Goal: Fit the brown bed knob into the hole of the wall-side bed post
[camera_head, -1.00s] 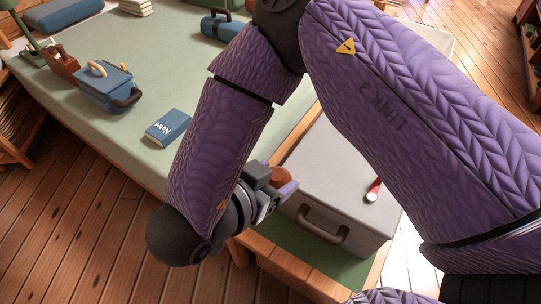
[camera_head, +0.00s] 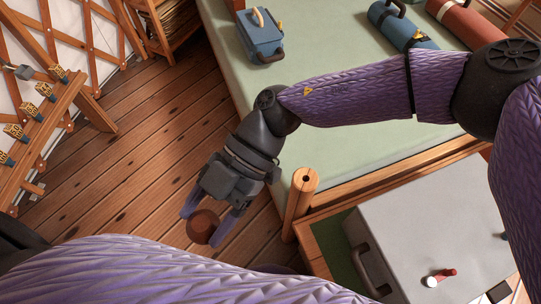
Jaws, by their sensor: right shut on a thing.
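My right gripper (camera_head: 202,230) is shut on the brown bed knob (camera_head: 203,222), which sits between its two purple fingers. It holds the knob out over the wooden floor, to the left of a wooden bed post (camera_head: 301,205). The post stands at the bed's near corner, and a dark hole shows in its round top. The knob and the post are apart. The knob's underside is hidden. My left gripper is out of view.
The bed (camera_head: 345,145) has a pale green cover, with a blue box (camera_head: 259,38) and a blue roll (camera_head: 400,22) on it. A grey case (camera_head: 420,215) lies right of the post. A wooden rack (camera_head: 40,115) stands by the lattice wall at left. Floor between is clear.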

